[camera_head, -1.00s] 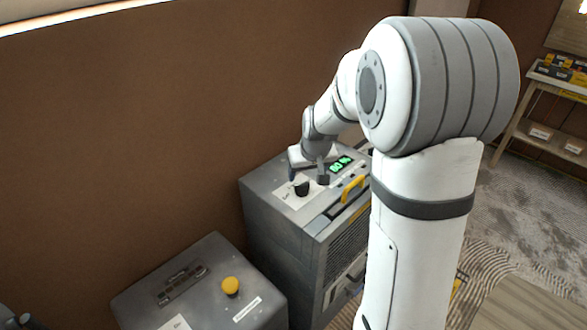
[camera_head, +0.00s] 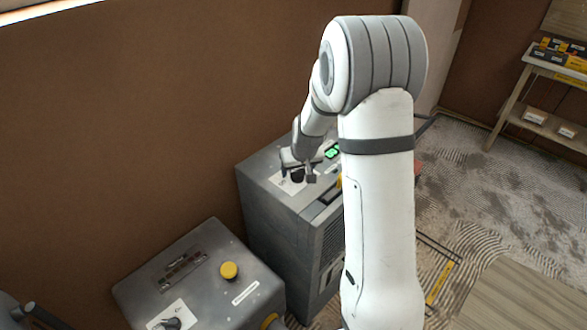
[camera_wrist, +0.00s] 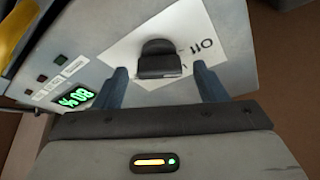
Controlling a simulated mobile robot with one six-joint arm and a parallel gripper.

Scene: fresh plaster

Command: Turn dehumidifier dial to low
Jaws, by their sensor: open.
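The dehumidifier (camera_head: 257,183) is the taller grey box against the wall, with its controls on top. Its black dial (camera_head: 297,175) sits on a white label (camera_head: 285,183), partly hidden by my gripper in the head view. In the wrist view the dial (camera_wrist: 160,60) stands on the label, with part of the lettering showing to its right. My gripper (camera_wrist: 160,85) is open, its two fingers either side of the dial's near end with gaps; contact cannot be told. The green display (camera_wrist: 76,96) lies left of the fingers. My gripper (camera_head: 302,168) also shows above the dehumidifier in the head view.
A lower grey box (camera_head: 200,275) with a yellow knob (camera_head: 229,270) and another black dial (camera_head: 172,323) stands at the front left. A yellow handle (camera_wrist: 15,35) lies at the wrist view's upper left. A shelf with boxes (camera_head: 555,60) stands far right.

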